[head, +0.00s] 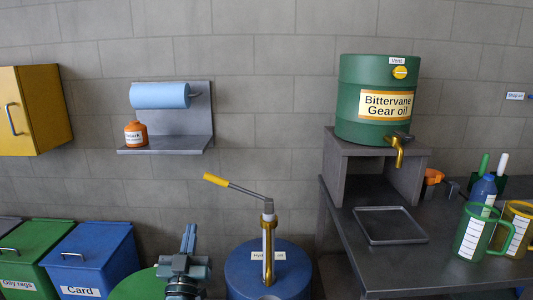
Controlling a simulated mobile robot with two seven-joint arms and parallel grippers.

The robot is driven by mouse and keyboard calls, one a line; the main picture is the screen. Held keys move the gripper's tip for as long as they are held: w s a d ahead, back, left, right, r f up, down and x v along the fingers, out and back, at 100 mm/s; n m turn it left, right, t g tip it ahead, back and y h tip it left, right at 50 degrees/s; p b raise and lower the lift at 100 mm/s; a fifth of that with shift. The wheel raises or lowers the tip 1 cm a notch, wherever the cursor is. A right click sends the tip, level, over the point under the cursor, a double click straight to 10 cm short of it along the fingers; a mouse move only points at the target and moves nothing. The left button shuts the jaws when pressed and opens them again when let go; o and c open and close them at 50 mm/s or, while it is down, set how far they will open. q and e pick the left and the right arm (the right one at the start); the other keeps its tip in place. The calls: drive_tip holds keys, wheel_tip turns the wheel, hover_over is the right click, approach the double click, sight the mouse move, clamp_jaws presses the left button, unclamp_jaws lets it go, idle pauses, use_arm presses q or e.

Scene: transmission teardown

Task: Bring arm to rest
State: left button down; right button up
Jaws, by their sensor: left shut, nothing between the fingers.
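My left gripper (188,234) shows at the bottom of the head view, left of the middle. Its fingers point up and are together, with nothing held. It appears in front of a green round surface (133,287) and left of the blue drum (240,282); I cannot tell the distance to either. My right gripper and arm are out of view.
A hand pump (268,245) with a yellow-tipped lever stands on the drum. Green (50,237) and blue (95,245) lidded bins stand left. A workbench (400,272) at right bears a green oil barrel (355,85) on a stand, a tray (390,238) and jugs (472,240).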

use_arm(q)
drive_tip(key=s+f+m+g+h, duration=0.2)
drive_tip(key=s+f+g, duration=0.3)
drive_tip(key=f, duration=0.4)
drive_tip(key=s+d+f+g+h+p, duration=0.1)
drive_tip(key=s+f+g, duration=0.3)
drive_tip(key=s, duration=0.9)
drive_tip(key=s+d+f+m+g+p, duration=0.1)
drive_tip(key=s+f+g, duration=0.3)
drive_tip(key=s+f, duration=0.4)
drive_tip(key=s+d, duration=0.1)
drive_tip(key=s, duration=0.4)
drive_tip(key=shift+s+d+m+h+p, duration=0.3)
drive_tip(key=shift+s+d+h, duration=0.05)
drive_tip(key=shift+h, duration=0.05)
